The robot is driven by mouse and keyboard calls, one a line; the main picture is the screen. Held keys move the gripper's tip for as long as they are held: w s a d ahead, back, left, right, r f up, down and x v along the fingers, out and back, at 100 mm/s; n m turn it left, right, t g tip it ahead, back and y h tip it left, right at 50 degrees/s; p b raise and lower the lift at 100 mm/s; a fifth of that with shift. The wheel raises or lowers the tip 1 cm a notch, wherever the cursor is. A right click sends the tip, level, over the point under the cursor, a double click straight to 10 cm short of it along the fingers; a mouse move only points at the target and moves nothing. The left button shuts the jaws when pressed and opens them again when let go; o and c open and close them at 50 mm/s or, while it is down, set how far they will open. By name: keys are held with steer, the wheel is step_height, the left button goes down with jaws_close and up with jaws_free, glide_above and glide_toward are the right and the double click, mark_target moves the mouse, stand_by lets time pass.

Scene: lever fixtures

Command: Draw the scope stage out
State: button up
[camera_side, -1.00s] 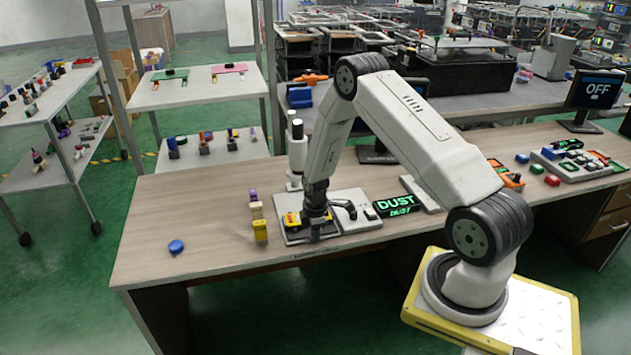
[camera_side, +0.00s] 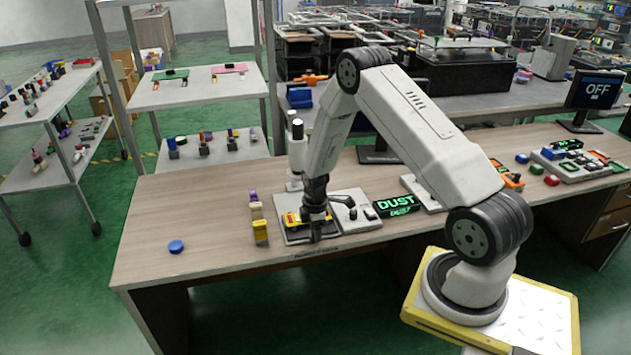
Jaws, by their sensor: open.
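My gripper (camera_side: 316,226) points down over a light grey fixture plate (camera_side: 358,225) at the front middle of the desk. Its fingers are small and dark here, with no object clearly between them. A white upright instrument with dark bands (camera_side: 295,150), possibly the scope, stands behind, partly hidden by my arm. I cannot tell which part is the stage.
Yellow and cream blocks (camera_side: 260,231) stand left of the plate. A blue round button (camera_side: 176,246) is farther left on open desk. A button panel (camera_side: 580,163) and OFF monitor (camera_side: 597,90) are at far right.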

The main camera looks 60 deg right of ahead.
steer(key=shift+r, duration=3.15)
steer(key=shift+a, duration=0.1)
steer(key=shift+a+r, duration=0.1)
steer(key=shift+r, duration=0.05)
steer(key=s+a+r+m+t, duration=0.1)
steer(key=s+a+r+m, duration=0.3)
steer(key=a+r, duration=0.3)
steer(key=s+a+r+m+t, duration=0.1)
steer(key=s+a+r+m, duration=0.4)
steer(key=a, duration=0.8)
step_height(320, 180, up, 3)
steer(key=shift+s+r+t, duration=0.2)
steer(key=shift+s+t, duration=0.1)
steer(key=shift+s, duration=0.7)
